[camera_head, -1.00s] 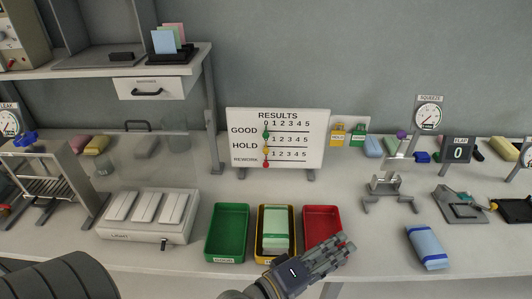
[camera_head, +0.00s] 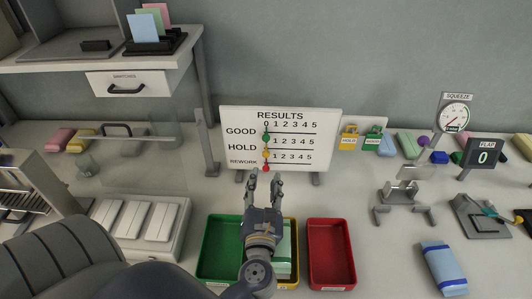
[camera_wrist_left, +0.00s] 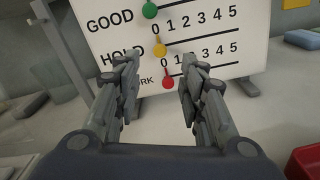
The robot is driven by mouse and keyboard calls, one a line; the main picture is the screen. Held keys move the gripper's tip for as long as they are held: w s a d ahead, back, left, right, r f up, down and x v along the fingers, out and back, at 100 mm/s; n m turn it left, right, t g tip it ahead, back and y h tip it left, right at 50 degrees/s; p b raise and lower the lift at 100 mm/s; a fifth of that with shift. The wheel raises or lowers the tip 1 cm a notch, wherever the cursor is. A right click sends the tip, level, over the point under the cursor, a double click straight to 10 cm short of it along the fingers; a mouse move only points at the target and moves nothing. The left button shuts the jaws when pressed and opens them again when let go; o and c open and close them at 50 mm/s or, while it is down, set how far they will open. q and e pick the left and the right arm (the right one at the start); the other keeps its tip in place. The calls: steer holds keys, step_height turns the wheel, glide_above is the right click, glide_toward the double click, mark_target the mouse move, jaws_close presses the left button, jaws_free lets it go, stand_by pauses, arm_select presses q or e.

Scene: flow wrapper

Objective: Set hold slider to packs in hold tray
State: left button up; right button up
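The white results board (camera_head: 280,140) stands behind the trays, with GOOD, HOLD and REWORK rows numbered 0 to 5. The yellow hold slider (camera_head: 266,154) sits at the 0 end of its row; it also shows in the left wrist view (camera_wrist_left: 160,49). The green slider (camera_head: 266,139) and red slider (camera_head: 265,168) are at their 0 ends too. My left gripper (camera_head: 265,175) is open and empty in front of the board's lower left, fingers pointing at it. The yellow hold tray (camera_head: 289,286) holds a pale green pack (camera_head: 285,250), partly hidden by my arm. My right gripper is not in view.
The green tray (camera_head: 215,275) and red tray (camera_head: 331,285) flank the hold tray. A light box (camera_head: 130,225) stands left, a metal stand (camera_head: 404,200) right. A blue pack (camera_head: 443,268) lies at the front right. The counter between board and stand is clear.

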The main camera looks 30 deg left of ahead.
mark_target(266, 156)
arm_select(q)
steer(key=x, duration=0.1)
steer(key=p+x, duration=0.1)
steer(key=x, duration=0.3)
steer(key=shift+w+r+p, duration=0.2)
steer(key=shift+r+p, duration=0.05)
steer(key=shift+p, duration=0.05)
steer(key=x, duration=0.3)
steer(key=shift+w+a+f+p, duration=0.1)
steer(key=shift+f+p, duration=0.05)
steer(key=shift+p, duration=0.2)
steer(key=shift+w+a, duration=0.15)
steer(key=shift+w, duration=0.05)
steer(key=shift+w+f, duration=0.1)
steer(key=shift+c, duration=0.4)
jaws_close()
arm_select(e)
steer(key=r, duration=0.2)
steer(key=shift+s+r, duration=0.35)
